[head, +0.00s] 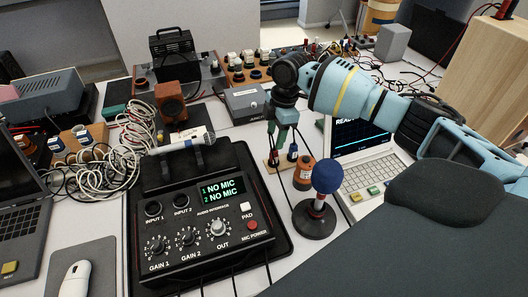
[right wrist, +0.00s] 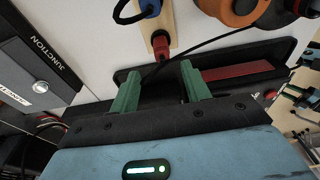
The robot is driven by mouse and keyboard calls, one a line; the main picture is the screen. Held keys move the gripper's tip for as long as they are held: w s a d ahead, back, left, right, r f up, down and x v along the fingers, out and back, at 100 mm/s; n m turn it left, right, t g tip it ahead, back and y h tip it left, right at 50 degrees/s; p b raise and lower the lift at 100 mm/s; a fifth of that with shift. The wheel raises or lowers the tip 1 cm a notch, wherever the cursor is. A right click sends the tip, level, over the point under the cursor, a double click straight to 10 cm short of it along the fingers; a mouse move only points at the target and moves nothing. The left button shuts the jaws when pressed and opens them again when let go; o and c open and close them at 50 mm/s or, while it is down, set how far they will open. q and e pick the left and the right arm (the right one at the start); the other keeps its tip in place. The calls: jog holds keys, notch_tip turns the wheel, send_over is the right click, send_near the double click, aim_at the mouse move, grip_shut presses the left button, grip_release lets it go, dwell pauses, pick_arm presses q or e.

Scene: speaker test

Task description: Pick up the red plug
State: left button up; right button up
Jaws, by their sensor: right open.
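The red plug (right wrist: 160,44) stands on a pale wooden strip (right wrist: 173,22) in the right wrist view, with a dark cable passing close by. A blue plug (right wrist: 150,8) is on the same strip. My right gripper (right wrist: 159,72) is open, its two green fingers apart with nothing between them. The red plug shows just beyond the fingertips, roughly in line with the gap. In the head view my right gripper (head: 279,126) points down over the small wooden holder (head: 271,166), and its fingers partly hide the plugs there. My left gripper is not in view.
An orange round container (head: 303,173) and a blue-topped microphone on a stand (head: 327,176) are close to the holder. An audio interface (head: 205,222) reads NO MIC. A laptop (head: 365,172) stands to the right, a grey junction box (head: 245,103) behind, tangled cables (head: 125,140) left.

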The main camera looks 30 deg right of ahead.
aim_at(275, 150)
jog(key=shift+s, duration=0.15)
jog(key=shift+f, duration=0.35)
jog(key=shift+a+f, duration=0.1)
jog(key=shift+f, duration=0.85)
notch_tip(275, 150, down, 4)
jog(key=shift+a+f, duration=0.15)
jog(key=shift+f, duration=0.4)
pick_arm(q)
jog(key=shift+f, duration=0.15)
